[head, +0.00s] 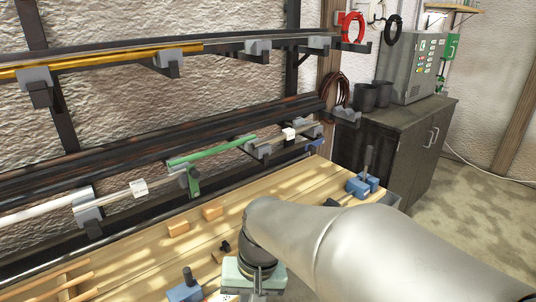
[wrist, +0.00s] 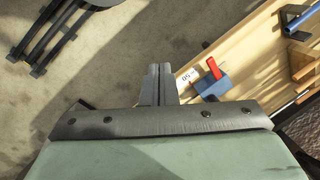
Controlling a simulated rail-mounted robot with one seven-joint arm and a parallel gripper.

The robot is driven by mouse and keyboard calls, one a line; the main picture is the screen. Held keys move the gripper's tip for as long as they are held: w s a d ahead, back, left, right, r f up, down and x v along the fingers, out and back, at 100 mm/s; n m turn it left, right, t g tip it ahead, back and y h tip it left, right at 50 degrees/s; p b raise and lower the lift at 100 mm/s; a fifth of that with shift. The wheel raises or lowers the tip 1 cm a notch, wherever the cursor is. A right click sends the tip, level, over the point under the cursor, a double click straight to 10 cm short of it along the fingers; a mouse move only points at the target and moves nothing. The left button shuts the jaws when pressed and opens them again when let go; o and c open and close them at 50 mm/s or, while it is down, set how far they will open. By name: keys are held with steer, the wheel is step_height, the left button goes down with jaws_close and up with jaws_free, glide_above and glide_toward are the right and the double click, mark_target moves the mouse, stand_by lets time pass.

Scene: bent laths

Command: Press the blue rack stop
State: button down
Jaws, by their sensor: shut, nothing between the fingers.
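A small blue piece (head: 314,146) sits at the right end of the lower rack in the head view, by the wall. It looks like the blue rack stop, but it is too small to be sure. My gripper (wrist: 159,72) is shut and empty in the wrist view, its fingers together over the floor beside the bench edge. In the head view its pale green body shows at the bottom centre; the fingertips are not clear. It is well apart from the blue piece, nearer the camera.
The wooden bench (head: 325,182) carries blue blocks with upright handles, one at the right (head: 362,186) and one at the front left (head: 185,291). In the wrist view a blue block (wrist: 214,88) has a red handle. Wall racks hold long laths; a dark cabinet (head: 390,150) stands right.

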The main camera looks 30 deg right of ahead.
steer(key=w+d+f+m+t+y+b, duration=0.1)
steer(key=w+d+m+t+y+b, duration=0.2)
steer(key=w+m, duration=0.4)
steer(key=w+d+f+m+t+y, duration=0.15)
steer(key=w+m+y, duration=0.3)
steer(key=w, duration=0.55)
steer(key=w+d+m+t+b, duration=0.2)
steer(key=w+d+m+t, duration=0.55)
steer(key=d, duration=0.65)
steer(key=d+m+t+h+b, duration=0.1)
steer(key=d+m+t+h, duration=0.5)
steer(key=d+m, duration=0.6)
steer(key=d+t, duration=0.2)
steer(key=d, duration=0.9)
steer(key=shift+w+d+f+m, duration=0.3)
steer(key=shift+d+f+m, duration=0.05)
steer(key=shift+d+m, duration=0.05)
